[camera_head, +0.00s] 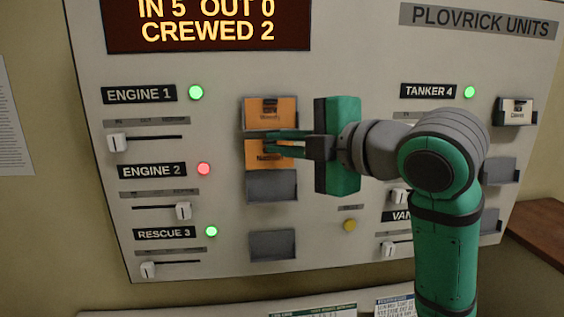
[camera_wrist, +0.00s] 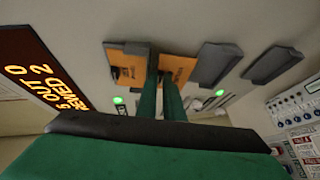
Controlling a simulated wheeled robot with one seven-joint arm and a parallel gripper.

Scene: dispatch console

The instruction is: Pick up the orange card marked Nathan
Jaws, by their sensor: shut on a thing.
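The orange card marked Nathan (camera_head: 262,162) is at the upper part of the column of grey holders on the panel, just below a second orange card (camera_head: 270,105) whose small name I cannot read surely. My gripper (camera_head: 256,141) reaches in from the right and is shut on the Nathan card near its upper part. The fingers hide some of it. In the wrist view the Nathan card (camera_wrist: 180,66) is at the right of my fingers (camera_wrist: 160,66), and the other orange card (camera_wrist: 126,70) is at their left. I cannot tell whether the Nathan card is clear of its holder.
Below are two empty grey holders, one by Engine 2 (camera_head: 271,187) and one by Rescue 3 (camera_head: 272,245). Slider knobs and lights lie to the left. A white card (camera_head: 517,108) sits in a holder at the right. Papers lie on the desk below.

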